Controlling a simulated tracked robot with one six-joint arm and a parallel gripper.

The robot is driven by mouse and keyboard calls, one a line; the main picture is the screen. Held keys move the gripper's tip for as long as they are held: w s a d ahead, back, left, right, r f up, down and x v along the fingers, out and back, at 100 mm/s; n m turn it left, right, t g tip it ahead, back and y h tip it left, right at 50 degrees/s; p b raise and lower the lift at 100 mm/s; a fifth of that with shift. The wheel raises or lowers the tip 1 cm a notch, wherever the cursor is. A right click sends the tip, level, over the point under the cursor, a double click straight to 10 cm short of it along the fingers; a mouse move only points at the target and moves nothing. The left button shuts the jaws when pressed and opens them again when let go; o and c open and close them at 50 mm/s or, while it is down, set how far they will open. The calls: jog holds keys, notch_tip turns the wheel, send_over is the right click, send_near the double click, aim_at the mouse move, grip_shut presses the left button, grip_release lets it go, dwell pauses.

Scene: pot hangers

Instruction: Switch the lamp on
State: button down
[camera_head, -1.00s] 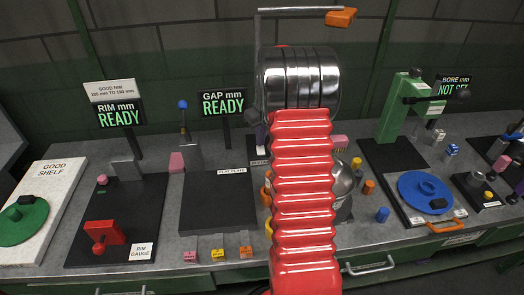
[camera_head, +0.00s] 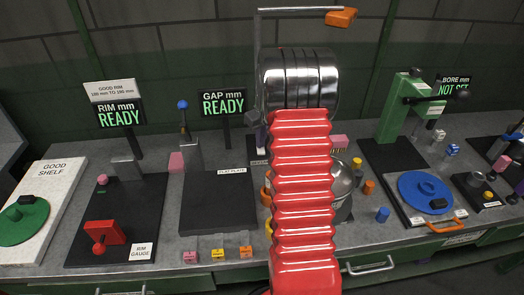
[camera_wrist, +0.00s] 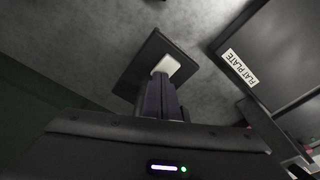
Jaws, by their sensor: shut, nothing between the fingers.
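A thin grey post with a horizontal arm ending in an orange head (camera_head: 341,17) stands at the back behind my arm; it looks like the lamp, and no glow shows on it. In the wrist view a dark square plate (camera_wrist: 138,78) lies on the bench with a pale block (camera_wrist: 168,65) at its middle, possibly a switch. My gripper (camera_wrist: 161,82) is shut and empty, with its dark purple fingers pointing at the pale block. I cannot tell whether they touch it. In the head view my red and metal arm hides most of this spot.
The flat plate (camera_head: 218,208) lies left of my arm and also shows in the wrist view (camera_wrist: 290,45). A steel pot (camera_head: 343,180) is partly hidden right of my arm. The rim gauge (camera_head: 85,240) is left, and a green press (camera_head: 400,105) stands right.

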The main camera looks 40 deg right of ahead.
jog(key=shift+s, duration=0.1)
notch_tip(320, 180, up, 7)
dwell(1.2)
jog(key=shift+f, duration=0.1)
dwell(0.6)
jog(key=shift+m, duration=0.4)
